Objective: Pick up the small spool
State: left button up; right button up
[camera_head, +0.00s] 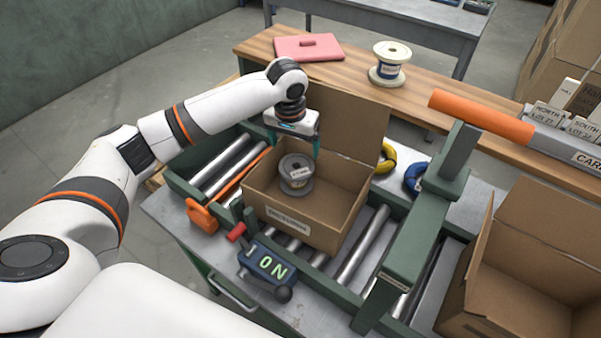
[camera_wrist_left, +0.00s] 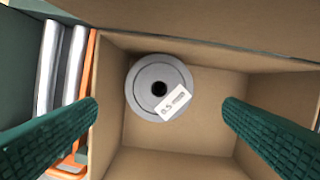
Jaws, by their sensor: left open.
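The small grey spool (camera_head: 296,173) with a white label stands in the open cardboard box (camera_head: 262,195) on the rollers. In the left wrist view the spool (camera_wrist_left: 160,88) shows from above, near the box's left and far walls, with its label marked 0.5. My left gripper (camera_head: 295,146) is above the box, over the spool and apart from it. Its two green fingers (camera_wrist_left: 163,125) are wide open and empty in the left wrist view. A larger white spool (camera_head: 390,63) stands on the wooden bench behind. My right gripper is not in view.
A green press frame with an orange handle (camera_head: 482,115) rises right of the box. Another open cardboard box (camera_head: 535,262) is at right. Yellow and blue coils (camera_head: 385,157) lie behind the rollers.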

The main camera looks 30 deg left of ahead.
pick_arm(q)
jog(key=p, duration=0.1)
send_over(297, 167)
jog(key=s, duration=0.2)
jog(key=f, duration=0.4)
jog(key=shift+s+d+f, duration=0.1)
jog(key=shift+s+d, duration=0.1)
jog(key=shift+d, duration=0.1)
jog(key=f, duration=0.1)
jog(key=f+p, duration=0.1)
jog(key=f, duration=0.1)
jog(key=shift+w, duration=0.4)
notch_tip(297, 167, down, 3)
jog(key=shift+w+a+r+p, duration=0.1)
jog(key=shift+w+r+p, duration=0.1)
jog(key=shift+p, duration=0.15)
jog(key=shift+f, duration=0.4)
jog(key=c, duration=0.7)
jog(key=shift+w, duration=0.1)
jog(key=shift+c, duration=0.7)
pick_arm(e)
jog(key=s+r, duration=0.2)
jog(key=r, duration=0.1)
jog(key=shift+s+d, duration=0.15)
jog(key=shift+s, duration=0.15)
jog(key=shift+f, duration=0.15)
